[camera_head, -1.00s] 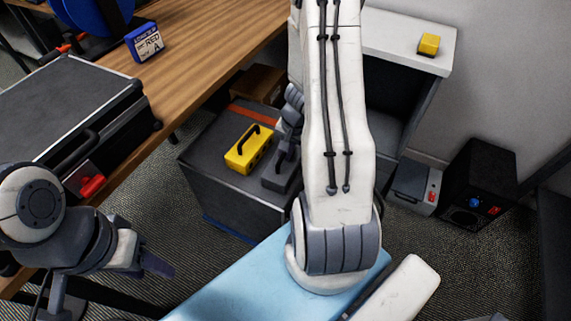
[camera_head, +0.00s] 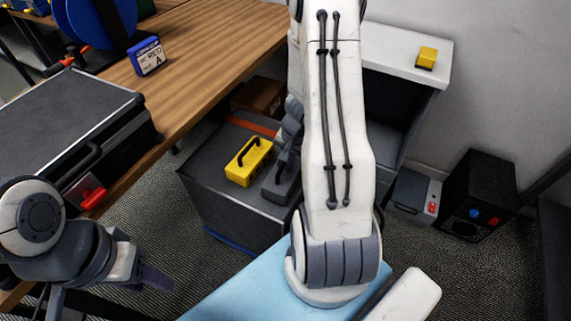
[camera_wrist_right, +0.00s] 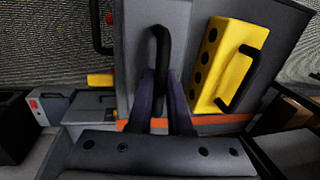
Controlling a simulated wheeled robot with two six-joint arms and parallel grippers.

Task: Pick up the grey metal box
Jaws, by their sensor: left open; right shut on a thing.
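The grey metal box (camera_head: 279,188) sits on the dark cabinet beside the yellow box, partly hidden by my right arm in the head view. In the right wrist view, the grey box (camera_wrist_right: 180,35) shows behind its black handle. My right gripper (camera_wrist_right: 160,82) is shut on that handle. I cannot tell whether the box is lifted clear of the cabinet top. My left gripper (camera_head: 152,276) is open and empty, low at the left, away from the box.
The yellow box (camera_head: 249,161) stands close beside the grey box. The dark cabinet (camera_head: 228,195) stands right of the wooden table (camera_head: 207,58), which holds a large black case (camera_head: 70,115). A white shelf unit (camera_head: 385,47) and a black device (camera_head: 481,192) are at the right.

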